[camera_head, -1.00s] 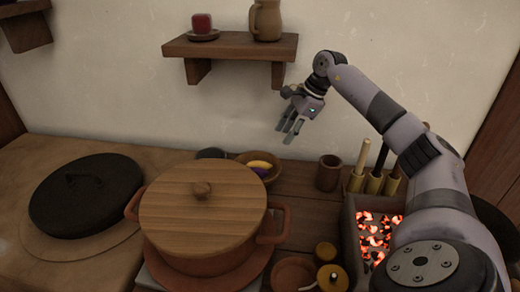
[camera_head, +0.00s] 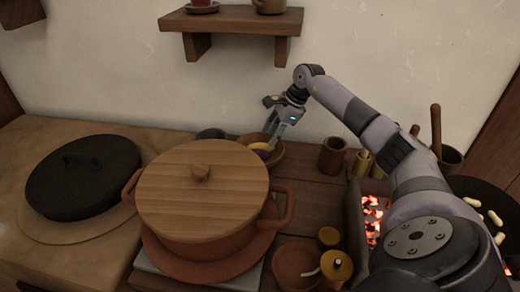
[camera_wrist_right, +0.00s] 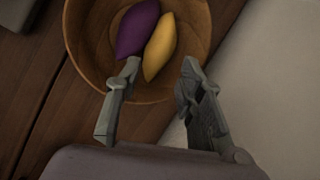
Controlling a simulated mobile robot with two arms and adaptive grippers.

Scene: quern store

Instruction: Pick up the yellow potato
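The yellow potato (camera_wrist_right: 159,47) lies in a round wooden bowl (camera_wrist_right: 93,66) beside a purple potato (camera_wrist_right: 137,28), touching or nearly touching it. In the head view the yellow potato (camera_head: 261,146) is partly hidden in the bowl (camera_head: 277,158). My right gripper (camera_wrist_right: 161,72) is open, with its fingertips over the near side of the bowl, the yellow potato's near end showing between them. In the head view my right gripper (camera_head: 277,136) reaches down at the bowl from above. Contact with the potato cannot be told. My left gripper is not in view.
A large lidded pot (camera_head: 203,190) stands in front and to the left of the bowl. A wooden cup (camera_head: 332,156) is to the right, near the glowing coals (camera_head: 372,215). A shelf (camera_head: 232,20) hangs on the wall above.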

